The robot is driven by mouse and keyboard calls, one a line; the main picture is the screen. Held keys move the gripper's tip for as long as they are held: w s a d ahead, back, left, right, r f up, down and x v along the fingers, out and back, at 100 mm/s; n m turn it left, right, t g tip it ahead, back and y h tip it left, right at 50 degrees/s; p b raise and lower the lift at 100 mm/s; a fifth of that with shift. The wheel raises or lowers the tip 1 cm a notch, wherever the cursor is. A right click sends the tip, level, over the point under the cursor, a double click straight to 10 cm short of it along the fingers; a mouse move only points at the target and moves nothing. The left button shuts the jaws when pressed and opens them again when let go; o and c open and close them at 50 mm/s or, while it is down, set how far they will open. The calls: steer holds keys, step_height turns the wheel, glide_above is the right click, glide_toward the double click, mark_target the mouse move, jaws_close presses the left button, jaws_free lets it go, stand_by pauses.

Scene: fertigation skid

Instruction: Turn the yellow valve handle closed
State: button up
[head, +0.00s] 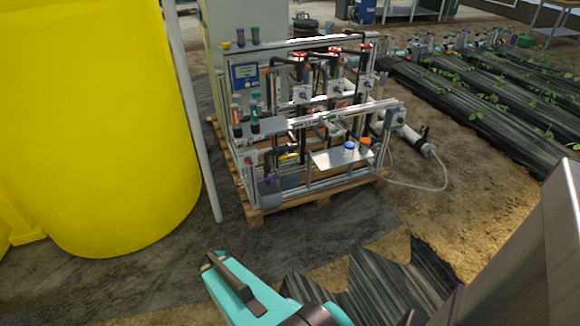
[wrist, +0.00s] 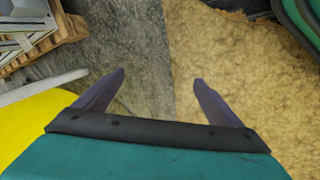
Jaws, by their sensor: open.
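The fertigation skid (head: 243,187) stands on a wooden pallet in the middle of the head view. A small yellow piece (head: 289,156) low on its front pipework looks like the yellow valve handle; it is too small to tell its angle. My gripper (wrist: 158,80) is open and empty in the wrist view, its two dark fingers apart over bare ground. In the head view my teal gripper (head: 215,262) is at the bottom, well in front of the skid and touching nothing.
A large yellow tank (head: 95,120) fills the left, with a pale upright post (head: 190,110) beside it. A white pipe (head: 415,140) and hose extend right of the skid. Planted beds (head: 470,85) lie at the back right. The ground before the pallet is clear.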

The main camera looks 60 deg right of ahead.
steer(key=w+d+r+n+t+h+b, duration=0.1)
steer(key=w+d+n+t+b, duration=0.15)
steer(key=d, duration=0.45)
steer(key=w+d+r+n+t+h+b, duration=0.1)
steer(key=w+d+b, duration=0.15)
steer(key=d, duration=0.55)
steer(key=n+t+h+b, duration=0.5)
steer(key=n+t+b, duration=0.6)
steer(key=n, duration=0.9)
glide_toward(289, 158)
steer(key=s+a+r+g+b, duration=0.2)
steer(key=s+a, duration=0.2)
steer(key=shift+w+d+f+m, duration=0.15)
steer(key=shift+f+m, duration=0.1)
steer(key=shift+b+x, duration=0.9)
steer(key=shift+x, duration=6.05)
steer(key=shift+r, duration=0.1)
